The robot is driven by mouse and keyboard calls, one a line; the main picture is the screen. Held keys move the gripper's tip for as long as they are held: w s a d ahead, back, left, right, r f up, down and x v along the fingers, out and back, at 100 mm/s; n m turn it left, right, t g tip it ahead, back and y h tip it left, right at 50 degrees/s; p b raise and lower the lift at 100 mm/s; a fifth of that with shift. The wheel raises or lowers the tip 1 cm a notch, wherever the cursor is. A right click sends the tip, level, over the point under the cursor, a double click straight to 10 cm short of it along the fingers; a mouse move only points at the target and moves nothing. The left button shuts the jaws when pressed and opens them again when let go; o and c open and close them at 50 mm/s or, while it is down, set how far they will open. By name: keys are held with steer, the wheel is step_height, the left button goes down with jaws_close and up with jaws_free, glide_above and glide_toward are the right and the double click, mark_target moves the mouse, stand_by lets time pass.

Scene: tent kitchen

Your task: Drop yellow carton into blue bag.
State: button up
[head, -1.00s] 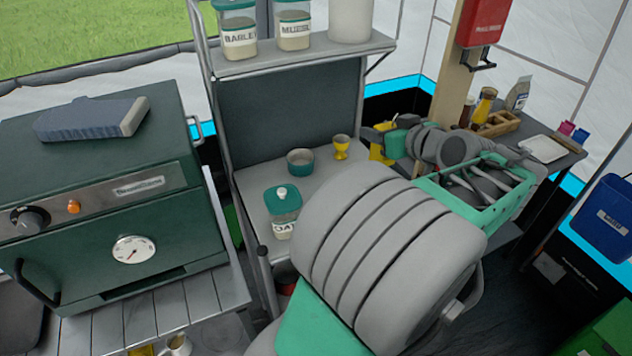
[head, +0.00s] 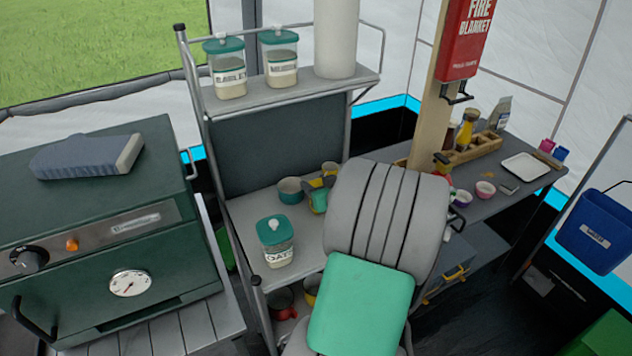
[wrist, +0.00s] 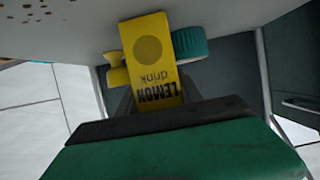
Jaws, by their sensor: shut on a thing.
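The yellow carton (wrist: 152,60), marked LEMON drink, is in my gripper (wrist: 150,100) in the wrist view, its lettering upside down there. The fingertips are hard to make out. In the head view my gripper (head: 318,199) shows only as a small teal part beside my large grey arm, over the shelf unit's middle level. The arm hides most of the gripper and carton. The blue bag (head: 597,238), with a white label and a handle, is at the far right, well apart from my gripper.
A teal pot (head: 290,190), a yellow egg cup (head: 329,169) and an oats jar (head: 275,243) stand on the shelf unit close to my gripper. A side table (head: 520,190) with a wooden caddy (head: 470,150) lies between the shelf unit and the bag.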

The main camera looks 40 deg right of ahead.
steer(key=shift+f, duration=0.1)
steer(key=o, duration=1.3)
